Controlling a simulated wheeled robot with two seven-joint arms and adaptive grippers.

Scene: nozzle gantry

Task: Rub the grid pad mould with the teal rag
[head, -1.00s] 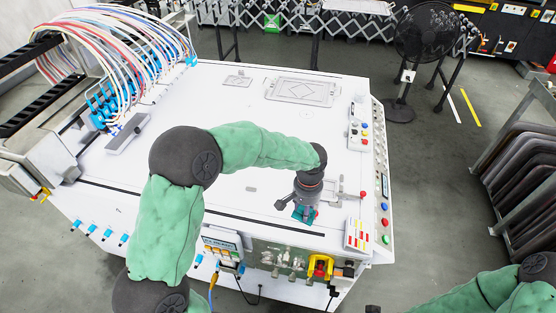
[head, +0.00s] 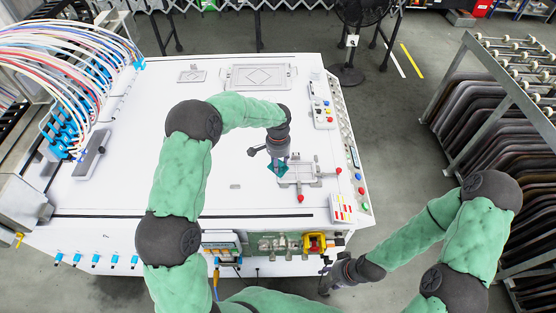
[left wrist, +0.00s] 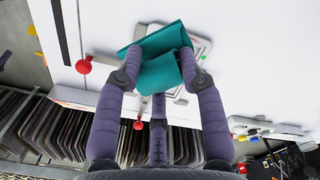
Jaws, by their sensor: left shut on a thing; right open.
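The teal rag (head: 277,171) is held in my left gripper (head: 279,162), low over the white table. In the left wrist view, the rag (left wrist: 160,62) hangs folded between the dark fingers (left wrist: 158,85). A grey mould in a fixture (head: 310,174) lies just right of the rag; I take it to be the grid pad mould, but its surface pattern is too small to tell. In the left wrist view, part of it (left wrist: 197,47) shows behind the rag. Whether they touch is unclear. My right gripper (head: 327,281) is open and empty, in front of the table's front edge.
A larger mould with a diamond (head: 261,77) and a small plate (head: 192,76) lie at the back. Button panels (head: 323,113) line the right edge. Hoses (head: 95,60) rise at left. The table's middle is mostly clear.

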